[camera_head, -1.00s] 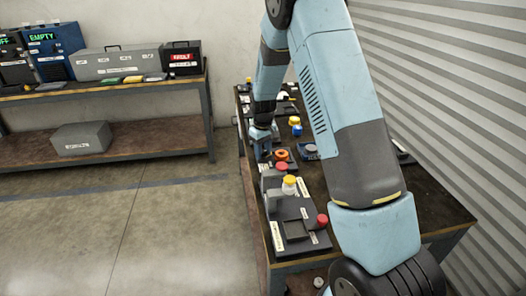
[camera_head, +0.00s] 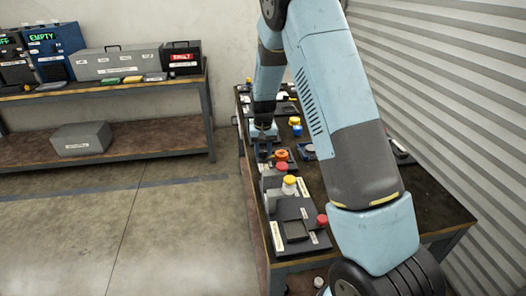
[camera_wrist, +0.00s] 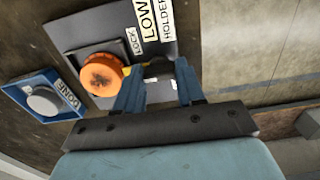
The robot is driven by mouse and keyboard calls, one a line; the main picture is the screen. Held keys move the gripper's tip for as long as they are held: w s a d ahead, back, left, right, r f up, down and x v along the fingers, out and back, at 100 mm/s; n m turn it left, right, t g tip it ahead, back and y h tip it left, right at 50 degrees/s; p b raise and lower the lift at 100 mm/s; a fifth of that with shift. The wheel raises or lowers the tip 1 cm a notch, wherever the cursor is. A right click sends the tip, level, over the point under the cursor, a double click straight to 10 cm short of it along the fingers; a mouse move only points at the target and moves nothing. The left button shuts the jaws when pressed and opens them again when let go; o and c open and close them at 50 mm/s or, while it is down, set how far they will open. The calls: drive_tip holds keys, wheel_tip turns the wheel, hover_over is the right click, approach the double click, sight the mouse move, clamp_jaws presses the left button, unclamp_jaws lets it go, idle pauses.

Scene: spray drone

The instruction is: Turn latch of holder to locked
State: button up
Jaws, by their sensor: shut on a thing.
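The holder (camera_wrist: 82,33) is a dark grey plate with labels reading LOCK and LOW HOLDER in the wrist view. A round orange knob (camera_wrist: 101,74) sits on it, left of my gripper (camera_wrist: 158,70). My gripper's two blue fingers are spread around a small part at the plate's edge, which I take to be the latch. In the head view my gripper (camera_head: 263,153) is low over the bench's left side, just left of the orange knob (camera_head: 281,155).
A blue-framed box with a grey button (camera_wrist: 44,101) lies left of the holder. On the bench (camera_head: 362,217), a dark panel with a red button (camera_head: 322,220) and a yellow-capped item (camera_head: 290,185) stand nearer me. A shelf (camera_head: 120,93) with boxes is at the left.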

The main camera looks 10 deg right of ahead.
drive_tip(key=shift+w, duration=0.1)
drive_tip(key=o, duration=1)
drive_tip(key=shift+o, duration=0.2)
drive_tip(key=shift+r, duration=0.1)
wheel_tip(320, 180, up, 14)
drive_tip(key=shift+f, duration=0.25)
